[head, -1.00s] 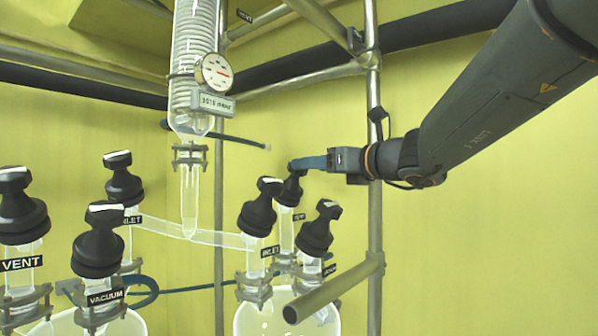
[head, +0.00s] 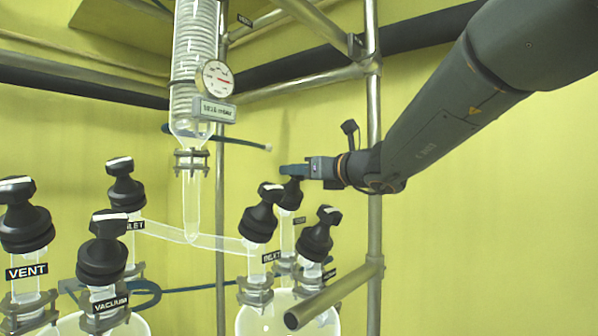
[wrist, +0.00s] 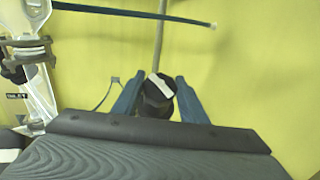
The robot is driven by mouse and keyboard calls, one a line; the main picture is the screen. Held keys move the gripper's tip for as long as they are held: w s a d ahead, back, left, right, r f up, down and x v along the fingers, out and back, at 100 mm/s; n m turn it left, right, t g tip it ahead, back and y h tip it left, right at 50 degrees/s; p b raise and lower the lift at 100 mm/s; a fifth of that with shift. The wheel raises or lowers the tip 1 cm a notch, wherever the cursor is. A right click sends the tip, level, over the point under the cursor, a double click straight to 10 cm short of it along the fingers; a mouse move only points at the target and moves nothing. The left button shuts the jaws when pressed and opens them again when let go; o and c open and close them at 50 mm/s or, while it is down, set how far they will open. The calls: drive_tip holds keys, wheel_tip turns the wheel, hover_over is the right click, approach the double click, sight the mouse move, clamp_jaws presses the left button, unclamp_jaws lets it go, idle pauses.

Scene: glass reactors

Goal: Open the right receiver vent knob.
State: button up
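The right receiver (head: 272,318) is a glass vessel with three black knobs on its necks. The rear knob (head: 290,194) has a small label below it that is too blurred to read. My gripper (head: 290,170) is at the top of this rear knob. In the wrist view the knob (wrist: 158,92), with a white bar across its top, sits between my two blue fingers (wrist: 160,84). The fingers are apart, with a narrow gap visible on each side of the knob. The head view hides the contact side.
The front-left knob (head: 260,212) and front-right knob (head: 321,235) of the same receiver stand close by. A vertical metal post (head: 374,200) is beside my wrist. A horizontal pipe (head: 330,298) juts out in front. A hose end (head: 266,147) is above left.

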drive_tip(key=shift+c, duration=1.1)
drive_tip(key=shift+n+g+y, duration=0.3)
drive_tip(key=shift+n, duration=0.2)
drive_tip(key=n+g+y, duration=0.1)
drive_tip(key=n+g, duration=0.1)
drive_tip(key=shift+w+d+n+y, duration=0.1)
drive_tip(key=shift+n+y, duration=0.2)
drive_tip(key=shift+n+g+y, duration=1.1)
drive_tip(key=shift+n+g, duration=0.9)
drive_tip(key=shift+n, duration=0.3)
drive_tip(key=o, duration=1.1)
drive_tip(key=shift+c, duration=0.2)
